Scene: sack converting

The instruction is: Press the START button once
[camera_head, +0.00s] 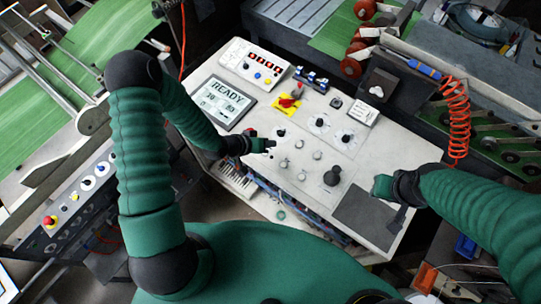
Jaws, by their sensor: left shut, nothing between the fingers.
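The pale control panel (240,133) lies in front of me, with a screen (222,102) reading READY. My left gripper (268,145) is shut and empty, low over the panel's left part, just right of the screen's lower corner. I cannot tell whether it touches the panel. Several small round buttons (299,144) sit right of its fingertips. No START label is readable, so I cannot tell which is the START button; the gripper may hide part of it. My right gripper (381,187) is over the panel's right side, and its fingers do not show clearly.
A large black knob (332,177) stands between my grippers. A coiled orange hose (457,115) hangs at right.

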